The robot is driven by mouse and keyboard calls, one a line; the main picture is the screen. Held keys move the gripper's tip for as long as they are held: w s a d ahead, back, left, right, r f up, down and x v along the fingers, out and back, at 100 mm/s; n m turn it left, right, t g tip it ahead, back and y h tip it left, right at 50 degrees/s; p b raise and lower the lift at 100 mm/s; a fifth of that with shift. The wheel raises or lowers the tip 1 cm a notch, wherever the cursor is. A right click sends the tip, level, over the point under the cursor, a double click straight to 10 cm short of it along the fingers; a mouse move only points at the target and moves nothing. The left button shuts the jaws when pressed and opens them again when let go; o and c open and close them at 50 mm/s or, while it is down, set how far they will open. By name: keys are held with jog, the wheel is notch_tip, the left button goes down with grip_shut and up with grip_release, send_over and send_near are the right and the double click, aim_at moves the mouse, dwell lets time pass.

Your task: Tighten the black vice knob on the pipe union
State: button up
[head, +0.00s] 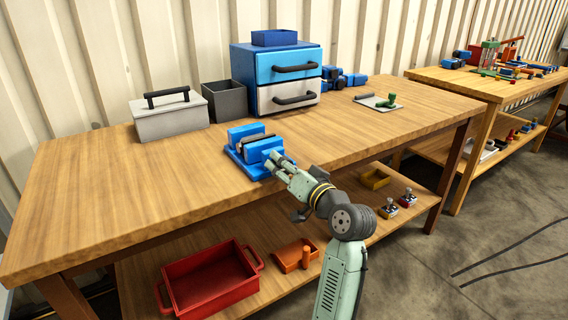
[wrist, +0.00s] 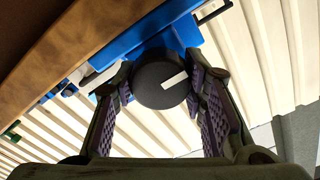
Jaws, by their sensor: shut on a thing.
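The blue vice (head: 249,150) sits near the front edge of the wooden bench, with a dark part between its jaws that is too small to identify as the pipe union. In the wrist view the round black knob (wrist: 160,86) with a white stripe on its face sits between the two fingers of my gripper (wrist: 163,95). The fingers are shut on the knob's sides. The blue vice body (wrist: 145,40) shows behind the knob. In the head view my gripper (head: 276,163) reaches the front of the vice and hides the knob.
A grey lidded box (head: 170,118), a dark open bin (head: 226,101) and a blue-and-white drawer unit (head: 281,75) stand behind the vice. A flat plate with a green part (head: 388,101) lies to the right. The bench's left part is clear. A red crate (head: 209,282) stands on the lower shelf.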

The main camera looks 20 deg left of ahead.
dwell(0.3)
jog(key=o, duration=1.2)
jog(key=shift+c, duration=0.2)
jog(key=v, duration=1.2)
